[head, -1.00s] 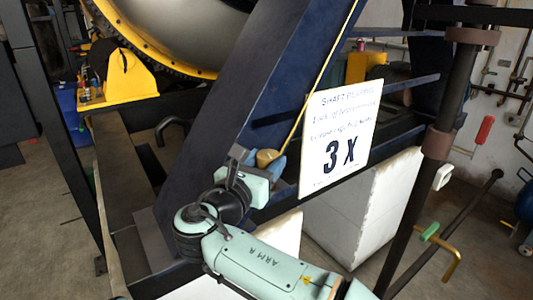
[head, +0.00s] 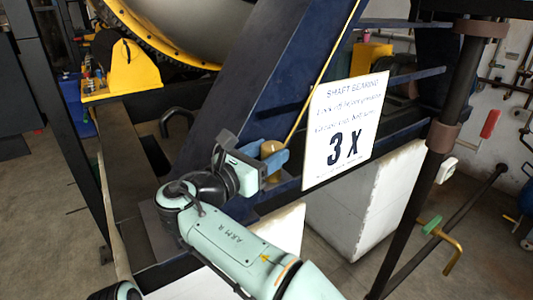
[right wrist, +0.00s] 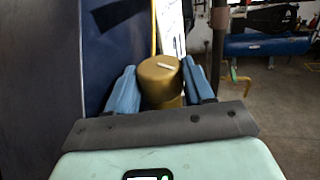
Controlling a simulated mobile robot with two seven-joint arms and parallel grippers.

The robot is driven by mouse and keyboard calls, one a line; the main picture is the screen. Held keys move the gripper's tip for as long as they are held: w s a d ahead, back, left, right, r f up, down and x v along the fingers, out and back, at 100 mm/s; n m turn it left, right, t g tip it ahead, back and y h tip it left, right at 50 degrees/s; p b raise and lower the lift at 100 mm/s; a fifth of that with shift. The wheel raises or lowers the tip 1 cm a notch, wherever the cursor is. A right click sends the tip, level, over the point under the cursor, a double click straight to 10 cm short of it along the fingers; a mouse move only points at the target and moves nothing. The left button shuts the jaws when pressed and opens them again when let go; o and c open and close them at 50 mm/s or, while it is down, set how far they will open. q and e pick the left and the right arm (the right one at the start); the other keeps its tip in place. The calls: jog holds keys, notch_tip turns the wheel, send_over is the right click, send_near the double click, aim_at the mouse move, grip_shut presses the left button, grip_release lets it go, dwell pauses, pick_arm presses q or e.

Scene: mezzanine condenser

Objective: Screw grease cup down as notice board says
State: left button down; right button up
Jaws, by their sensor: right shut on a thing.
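The grease cup (head: 268,148) is a small brass-coloured cylinder at the lower end of a thin yellow pipe, beside the dark blue sloping beam. In the right wrist view the cup (right wrist: 160,78) shows a white mark on its round top. My right gripper (head: 271,155) has its blue fingers on both sides of the cup and is shut on it. In the right wrist view its fingers (right wrist: 158,82) flank the cup. The white notice board (head: 346,128) stands just right of the cup and reads "SHAFT BEARING", with a large "3 X". My left gripper is not in view.
The dark blue beam (head: 235,95) runs close behind my right gripper. White blocks (head: 365,205) sit below the board. A yellow bracket (head: 133,68) is at upper left.

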jog(key=o, duration=1)
jog(key=shift+f, duration=0.2)
jog(key=shift+o, duration=0.2)
jog(key=shift+s+d+r, duration=0.1)
jog(key=shift+r, duration=0.2)
